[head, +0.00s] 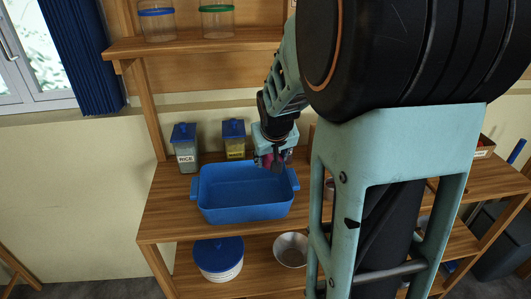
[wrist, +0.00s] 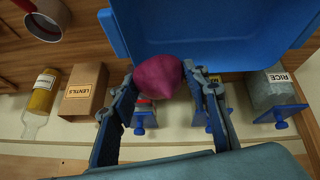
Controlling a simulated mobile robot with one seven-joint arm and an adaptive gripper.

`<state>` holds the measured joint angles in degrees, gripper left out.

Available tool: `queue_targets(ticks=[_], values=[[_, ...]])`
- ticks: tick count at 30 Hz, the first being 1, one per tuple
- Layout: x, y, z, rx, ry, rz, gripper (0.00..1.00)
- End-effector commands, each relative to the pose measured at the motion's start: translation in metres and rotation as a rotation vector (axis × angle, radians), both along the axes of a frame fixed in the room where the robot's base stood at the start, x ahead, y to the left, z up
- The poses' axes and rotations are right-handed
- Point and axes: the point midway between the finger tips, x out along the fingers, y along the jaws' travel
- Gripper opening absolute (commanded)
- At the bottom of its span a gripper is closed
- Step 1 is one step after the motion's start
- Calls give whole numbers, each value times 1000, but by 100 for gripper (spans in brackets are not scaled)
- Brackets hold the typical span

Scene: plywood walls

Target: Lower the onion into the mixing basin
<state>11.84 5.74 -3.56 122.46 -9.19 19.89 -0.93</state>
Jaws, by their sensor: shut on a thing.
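The mixing basin (head: 243,210) is a blue rectangular tub with side handles, standing on the wooden shelf in the head view; its inside looks empty. Its blue wall fills the top of the wrist view (wrist: 215,35). My gripper (head: 273,162) is at the basin's back right corner. In the wrist view my gripper (wrist: 158,78) is shut on a purple-red onion (wrist: 157,75), one finger on each side. The onion overlaps the basin's rim in that view. In the head view the onion is mostly hidden by the fingers, and its exact height above the rim cannot be told.
Behind the basin stand a blue-lidded rice jar (head: 185,152) and a yellow-filled jar (head: 233,140). A metal bowl (head: 291,249) sits on the lower shelf.

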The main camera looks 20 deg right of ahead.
Motion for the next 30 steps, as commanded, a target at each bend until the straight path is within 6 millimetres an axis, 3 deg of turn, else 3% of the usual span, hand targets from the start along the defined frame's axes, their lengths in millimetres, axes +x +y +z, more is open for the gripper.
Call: queue_targets(ticks=[30], values=[[0,0,-54,0,0,0,16]])
